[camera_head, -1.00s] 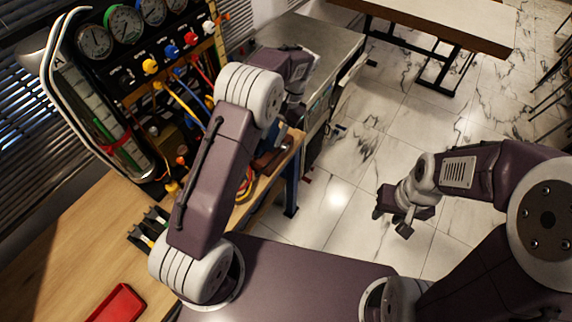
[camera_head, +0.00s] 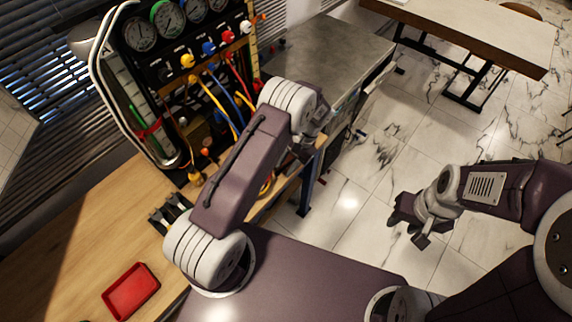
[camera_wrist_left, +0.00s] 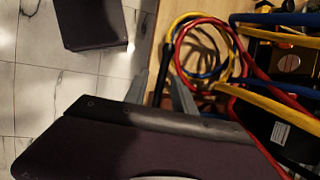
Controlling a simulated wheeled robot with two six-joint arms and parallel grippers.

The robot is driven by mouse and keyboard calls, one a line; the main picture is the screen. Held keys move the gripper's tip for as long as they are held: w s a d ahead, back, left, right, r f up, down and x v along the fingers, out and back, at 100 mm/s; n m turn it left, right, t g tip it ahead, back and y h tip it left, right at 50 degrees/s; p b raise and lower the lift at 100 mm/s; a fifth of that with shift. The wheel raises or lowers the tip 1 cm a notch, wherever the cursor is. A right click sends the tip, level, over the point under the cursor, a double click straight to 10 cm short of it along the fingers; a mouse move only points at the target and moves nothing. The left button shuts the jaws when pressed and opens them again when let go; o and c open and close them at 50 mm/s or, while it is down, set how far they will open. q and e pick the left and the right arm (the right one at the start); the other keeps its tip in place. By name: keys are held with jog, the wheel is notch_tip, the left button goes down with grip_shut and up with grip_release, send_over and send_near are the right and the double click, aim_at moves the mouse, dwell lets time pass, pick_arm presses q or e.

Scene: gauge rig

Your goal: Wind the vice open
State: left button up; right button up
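My left gripper (camera_head: 303,150) is at the front edge of the bench, mostly behind its own wrist in the head view. I cannot make out the vice in the head view, where my left arm covers that part of the bench. My right gripper (camera_head: 408,226) hangs over the floor, its fingers apart and empty.
A gauge panel (camera_head: 160,60) with coloured hoses stands at the back of the wooden bench (camera_head: 75,240). Looped red and yellow hoses (camera_wrist_left: 205,50) lie close to my left fingers. A red tray (camera_head: 131,290) sits at the front left.

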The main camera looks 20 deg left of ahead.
pick_arm(q)
grip_shut()
dwell(1.4)
